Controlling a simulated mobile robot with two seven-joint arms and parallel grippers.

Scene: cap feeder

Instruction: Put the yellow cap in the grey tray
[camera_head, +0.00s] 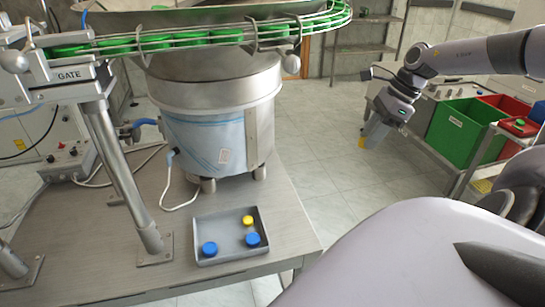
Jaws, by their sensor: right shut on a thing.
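The grey tray (222,228) sits on the metal table near its front right corner. In it lie one yellow cap (248,220) and two blue caps (210,249), (253,239). My right gripper (366,138) hangs from the arm at the upper right, well to the right of the tray and beyond the table edge. It is shut on another yellow cap (362,142), seen small at its fingertips and partly hidden by them. My left gripper is not in view.
A metal bowl feeder (215,100) stands on the table behind the tray, with a rail of green caps (190,37) above it. A gate post (125,175) stands left of the tray. A green bin (462,130) and red bins are at the right. Floor between is clear.

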